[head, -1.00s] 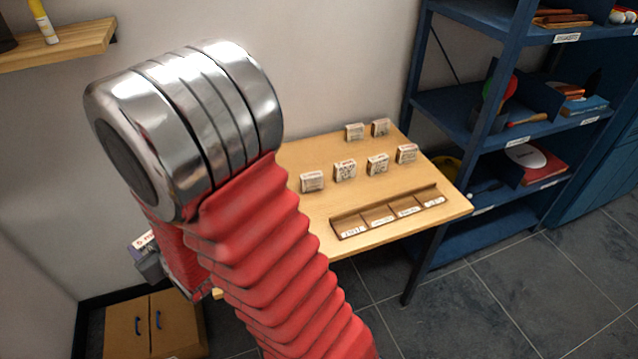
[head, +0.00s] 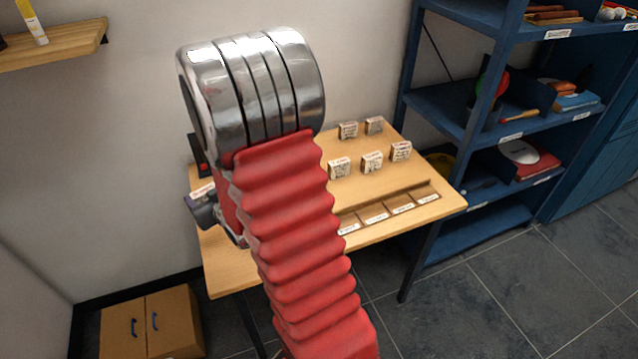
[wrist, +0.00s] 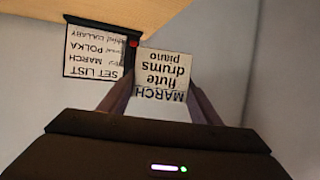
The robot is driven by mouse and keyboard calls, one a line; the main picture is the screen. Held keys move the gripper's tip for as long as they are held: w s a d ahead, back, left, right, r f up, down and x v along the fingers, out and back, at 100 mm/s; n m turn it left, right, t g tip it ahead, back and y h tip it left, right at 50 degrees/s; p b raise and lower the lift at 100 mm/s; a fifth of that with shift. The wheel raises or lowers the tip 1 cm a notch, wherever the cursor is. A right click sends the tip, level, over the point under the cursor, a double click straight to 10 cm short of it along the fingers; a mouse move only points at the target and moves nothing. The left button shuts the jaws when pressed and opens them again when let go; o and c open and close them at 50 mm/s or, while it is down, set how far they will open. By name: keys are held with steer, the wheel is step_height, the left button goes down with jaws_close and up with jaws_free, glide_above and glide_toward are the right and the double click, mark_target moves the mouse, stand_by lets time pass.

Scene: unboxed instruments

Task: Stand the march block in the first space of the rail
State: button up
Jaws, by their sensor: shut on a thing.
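My gripper (wrist: 160,100) is shut on the march block (wrist: 164,72), a pale block whose face reads MARCH, flute, drums, piano, upside down in the wrist view. In the head view my gripper (head: 207,208) is left of my red arm, over the table's left part, with the block's pale label (head: 201,191) just showing. The wooden rail (head: 385,205) lies along the table's front right, with labelled spaces that look empty. Its left end, at the first space, is partly hidden behind my arm.
Several other pale blocks stand on the table (head: 240,270) behind the rail, one of them labelled (head: 372,162). A set list card (wrist: 97,52) shows beyond the held block. A blue shelf (head: 455,115) stands right of the table. A cabinet (head: 150,325) is at lower left.

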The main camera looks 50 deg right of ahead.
steer(key=s+d+m+h, duration=0.1)
steer(key=s+d, duration=0.4)
steer(key=d, duration=0.5)
steer(key=s+d+m+g+h, duration=0.1)
steer(key=s+d+h, duration=0.1)
steer(key=s+d, duration=0.3)
steer(key=s+d+m+h, duration=0.1)
steer(key=s+d, duration=0.4)
steer(key=d, duration=0.9)
steer(key=shift+s+d+f+m+g, duration=0.2)
steer(key=shift+d+f+m+g, duration=0.1)
steer(key=shift+f+m+g, duration=0.1)
steer(key=shift+f, duration=2.9)
steer(key=shift+f, duration=2.1)
steer(key=shift+f, duration=0.1)
